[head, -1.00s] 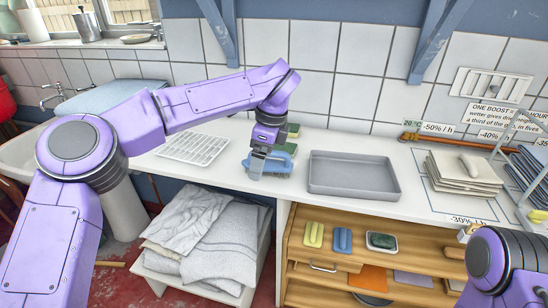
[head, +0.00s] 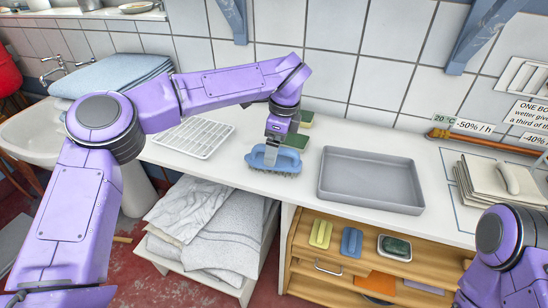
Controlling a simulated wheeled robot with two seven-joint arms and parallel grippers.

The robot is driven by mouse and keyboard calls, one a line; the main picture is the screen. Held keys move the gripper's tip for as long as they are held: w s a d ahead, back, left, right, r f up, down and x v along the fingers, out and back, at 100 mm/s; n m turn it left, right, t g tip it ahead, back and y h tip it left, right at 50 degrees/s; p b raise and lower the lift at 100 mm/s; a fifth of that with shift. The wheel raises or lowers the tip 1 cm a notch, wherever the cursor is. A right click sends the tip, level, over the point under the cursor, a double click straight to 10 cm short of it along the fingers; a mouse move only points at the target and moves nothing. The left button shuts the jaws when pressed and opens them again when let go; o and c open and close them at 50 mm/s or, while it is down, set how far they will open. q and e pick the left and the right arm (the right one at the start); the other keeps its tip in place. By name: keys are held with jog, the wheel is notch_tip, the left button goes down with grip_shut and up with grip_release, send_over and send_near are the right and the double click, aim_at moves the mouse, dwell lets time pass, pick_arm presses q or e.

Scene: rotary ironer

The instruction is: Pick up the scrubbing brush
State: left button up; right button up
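The scrubbing brush (head: 258,161) is blue, with pale bristles showing along its underside. It is at the white counter, between the white rack and the grey tray. My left gripper (head: 271,158) points down from above with its fingers at the middle of the brush. It appears shut on the brush's blue handle, and the fingers hide part of it. I cannot tell whether the bristles clear the counter. My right arm shows at the lower right, but its gripper is out of view.
Green-and-yellow sponges (head: 296,141) lie just behind the brush. A grey tray (head: 371,205) stands to its right, a white rack (head: 194,138) to its left. Folded cloths (head: 478,187) lie at the far right. Below are a wooden drawer unit (head: 305,248) and piled towels (head: 216,237).

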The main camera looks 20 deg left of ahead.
pick_arm(q)
jog(key=f, duration=0.2)
jog(key=a+f+p, duration=0.1)
jog(key=f, duration=0.1)
jog(key=shift+a, duration=0.15)
jog(key=shift+w, duration=0.1)
jog(key=c, duration=1.2)
jog(key=shift+r, duration=0.3)
jog(key=shift+s+r+b, duration=0.25)
jog(key=shift+r+b, duration=0.3)
jog(key=shift+r, duration=0.1)
jog(key=shift+s+r+b, duration=0.25)
jog(key=shift+r+b, duration=0.3)
jog(key=shift+r, duration=0.05)
jog(key=s+b, duration=0.1)
jog(key=s, duration=0.4)
jog(key=s+b, duration=0.2)
jog(key=s, duration=0.4)
jog(key=s+b, duration=0.2)
jog(key=s, duration=0.4)
jog(key=shift+a+r, duration=0.15)
jog(key=shift+a, duration=0.15)
